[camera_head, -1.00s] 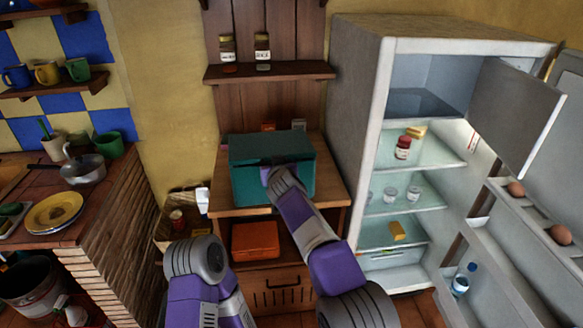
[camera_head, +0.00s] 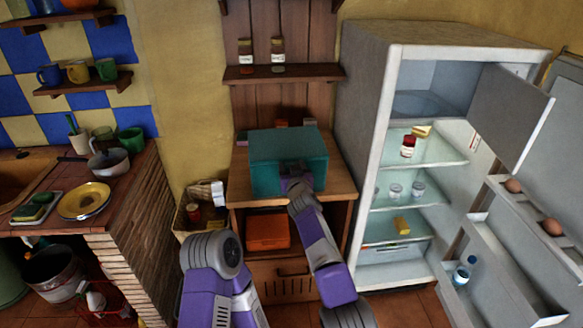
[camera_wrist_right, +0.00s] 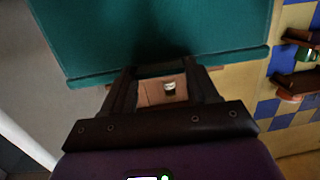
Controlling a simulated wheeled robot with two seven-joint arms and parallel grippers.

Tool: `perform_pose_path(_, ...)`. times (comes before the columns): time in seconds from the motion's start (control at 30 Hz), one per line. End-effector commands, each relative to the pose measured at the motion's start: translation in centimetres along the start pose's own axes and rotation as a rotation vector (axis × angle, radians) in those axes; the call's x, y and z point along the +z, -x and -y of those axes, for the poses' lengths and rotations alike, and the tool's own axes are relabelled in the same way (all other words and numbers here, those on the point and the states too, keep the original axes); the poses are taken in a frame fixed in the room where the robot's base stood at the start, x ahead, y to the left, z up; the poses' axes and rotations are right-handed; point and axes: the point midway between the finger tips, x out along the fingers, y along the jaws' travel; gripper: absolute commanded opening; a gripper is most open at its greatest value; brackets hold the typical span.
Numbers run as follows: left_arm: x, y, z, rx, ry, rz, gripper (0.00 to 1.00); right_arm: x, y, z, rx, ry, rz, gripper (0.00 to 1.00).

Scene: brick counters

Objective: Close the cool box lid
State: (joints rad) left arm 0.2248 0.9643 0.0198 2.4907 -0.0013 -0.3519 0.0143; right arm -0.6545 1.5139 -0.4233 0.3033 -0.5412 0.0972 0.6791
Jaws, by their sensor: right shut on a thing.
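The teal cool box (camera_head: 268,184) stands on the wooden cabinet. Its lid (camera_head: 287,143) lies over the box in the head view; I cannot tell whether it sits fully flush. My right gripper (camera_head: 292,173) is at the front of the box, shut on the lid's front edge. In the right wrist view, the teal lid (camera_wrist_right: 150,30) fills the top and the right gripper (camera_wrist_right: 163,72) has its fingertips at its edge. The fingers hide part of the front seam. My left arm shows low in the head view, but its gripper does not.
An orange box (camera_head: 268,231) sits on the shelf below the cool box. The fridge (camera_head: 362,110) stands open at right. A wall shelf (camera_head: 283,74) with two jars is above. A brick counter (camera_head: 130,200) is at left, with a basket between.

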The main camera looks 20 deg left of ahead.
Motion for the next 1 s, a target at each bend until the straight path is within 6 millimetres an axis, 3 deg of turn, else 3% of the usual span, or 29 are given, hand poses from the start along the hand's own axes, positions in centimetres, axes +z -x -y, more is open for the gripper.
perform_pose_path(0.03, 0.0, -0.1, 0.0, 0.0, 0.0, 0.0, 0.9, 2.3, -0.3, 0.1, 0.004, 0.001, 0.038, 0.04)
perform_pose_path(0.23, 0.0, -0.1, 0.0, 0.0, 0.0, 0.0, 0.9, 2.3, -0.3, 0.2, 0.003, 0.0, 0.038, 0.04)
perform_pose_path(0.27, 0.0, -0.1, 0.0, 0.0, 0.0, 0.0, 0.9, 2.3, -0.3, 0.2, 0.003, 0.0, 0.038, 0.62)
perform_pose_path(0.4, 0.0, -0.1, 0.0, 0.0, 0.0, 0.0, 0.9, 2.0, -0.2, 0.2, 0.002, 0.0, 0.032, 0.83)
perform_pose_path(0.77, 0.0, -0.1, 0.1, 0.0, 0.0, 0.0, 0.9, 1.5, -0.1, 0.4, -0.002, 0.003, 0.023, 0.85)
perform_pose_path(1.0, 0.0, -1.1, 0.4, 0.0, 0.0, 0.0, 0.9, 1.8, 0.3, 1.5, -0.014, 0.018, 0.022, 0.85)
